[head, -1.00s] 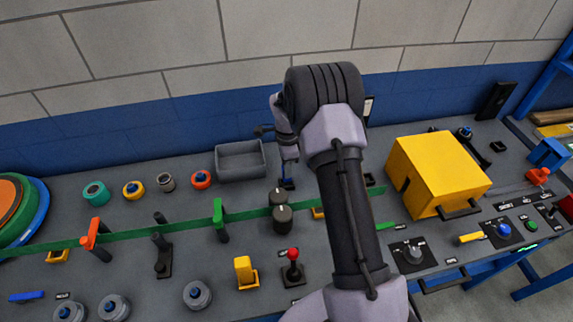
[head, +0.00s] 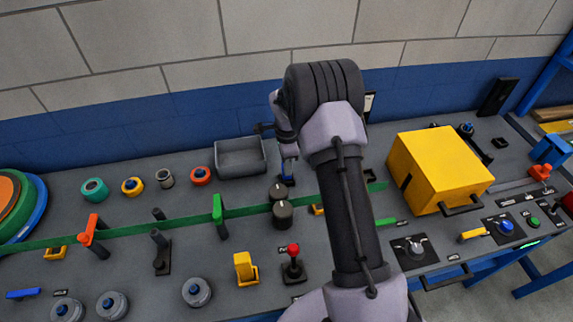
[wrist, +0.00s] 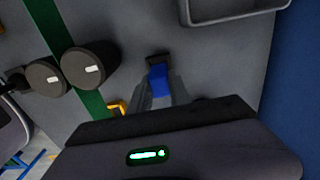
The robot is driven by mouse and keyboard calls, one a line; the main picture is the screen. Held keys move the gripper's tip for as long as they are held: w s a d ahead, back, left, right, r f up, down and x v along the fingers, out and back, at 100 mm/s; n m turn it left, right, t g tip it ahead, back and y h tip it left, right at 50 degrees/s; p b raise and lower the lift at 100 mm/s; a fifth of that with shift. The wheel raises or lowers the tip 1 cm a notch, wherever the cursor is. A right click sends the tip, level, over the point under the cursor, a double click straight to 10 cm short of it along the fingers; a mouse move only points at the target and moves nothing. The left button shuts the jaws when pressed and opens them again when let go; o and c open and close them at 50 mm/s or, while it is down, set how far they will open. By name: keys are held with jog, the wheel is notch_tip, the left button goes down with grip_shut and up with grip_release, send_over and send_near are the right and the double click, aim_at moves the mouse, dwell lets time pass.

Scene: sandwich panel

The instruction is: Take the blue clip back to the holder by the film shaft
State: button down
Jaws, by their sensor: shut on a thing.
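The blue clip (wrist: 158,82) is between the fingers of my gripper (wrist: 162,94) in the wrist view. My gripper is shut on it. A small dark block (wrist: 158,59) adjoins the clip's far end; I cannot tell whether it is the holder or part of the clip. In the head view, my gripper (head: 288,166) points down behind two dark rollers (head: 282,205), and my arm hides part of it. Two dark rollers (wrist: 84,67) also show left of the clip in the wrist view. I cannot make out which part is the film shaft.
A grey open tray (head: 240,170) stands just left of my gripper. A green film strip (head: 130,230) runs across the panel past the rollers. A yellow box (head: 440,168) stands at the right. A red-knobbed lever (head: 293,262) rises in front. The wall closes the back.

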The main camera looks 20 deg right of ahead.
jog(key=shift+f, duration=0.45)
jog(key=shift+b, duration=0.3)
jog(key=shift+f+b, duration=0.75)
jog(key=shift+f, duration=0.15)
jog(key=c, duration=1.1)
grip_release()
jog(key=shift+r, duration=0.1)
jog(key=shift+r, duration=0.1)
notch_tip(320, 180, up, 7)
jog(key=p, duration=0.4)
jog(key=shift+f, duration=0.2)
jog(key=shift+r, duration=0.1)
